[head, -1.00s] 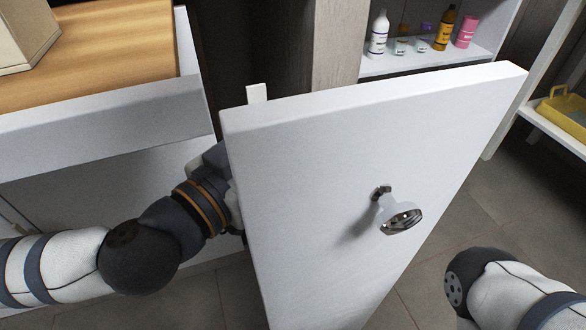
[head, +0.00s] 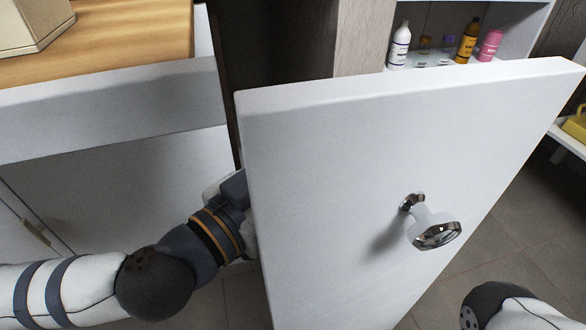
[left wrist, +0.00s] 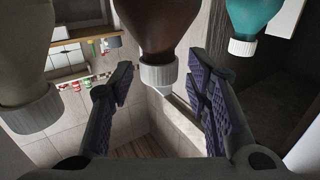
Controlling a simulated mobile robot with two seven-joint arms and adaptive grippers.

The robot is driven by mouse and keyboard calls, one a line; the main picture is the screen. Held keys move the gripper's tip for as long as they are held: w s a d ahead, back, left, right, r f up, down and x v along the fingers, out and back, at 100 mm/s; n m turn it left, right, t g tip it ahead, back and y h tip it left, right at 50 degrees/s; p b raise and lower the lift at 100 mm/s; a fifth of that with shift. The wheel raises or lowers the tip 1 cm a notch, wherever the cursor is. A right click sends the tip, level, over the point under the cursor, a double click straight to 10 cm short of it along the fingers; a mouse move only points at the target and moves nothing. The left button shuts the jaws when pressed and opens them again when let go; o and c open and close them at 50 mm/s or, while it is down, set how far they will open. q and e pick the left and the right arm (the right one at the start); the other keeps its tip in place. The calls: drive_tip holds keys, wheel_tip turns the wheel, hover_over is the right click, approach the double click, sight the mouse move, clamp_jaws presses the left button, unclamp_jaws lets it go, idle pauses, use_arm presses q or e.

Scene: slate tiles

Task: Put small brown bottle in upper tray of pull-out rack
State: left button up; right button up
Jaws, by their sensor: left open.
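The pull-out rack shows in the head view as a tall white front panel (head: 350,170) with a chrome-and-white knob (head: 432,227). Its trays are hidden behind this panel. My left arm reaches behind the panel, hiding its gripper there. In the left wrist view, my left gripper (left wrist: 160,78) is open. A brown bottle (left wrist: 164,25) with a white ribbed cap appears upside down in the picture, its cap between the fingers with gaps on both sides. I cannot tell how deep between them it sits. My right gripper is out of view.
In the left wrist view, a grey bottle (left wrist: 22,75) is left of the brown one and a teal bottle (left wrist: 252,22) right. A wood-topped counter (head: 110,40) is at left. A shelf with a white bottle (head: 400,45), an amber bottle (head: 468,40) and a pink bottle (head: 490,45) stands behind.

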use_arm(q)
drive_tip(key=p+v, duration=0.4)
drive_tip(key=v, duration=0.7)
drive_tip(key=shift+s+a, duration=0.2)
drive_tip(key=shift+s, duration=0.15)
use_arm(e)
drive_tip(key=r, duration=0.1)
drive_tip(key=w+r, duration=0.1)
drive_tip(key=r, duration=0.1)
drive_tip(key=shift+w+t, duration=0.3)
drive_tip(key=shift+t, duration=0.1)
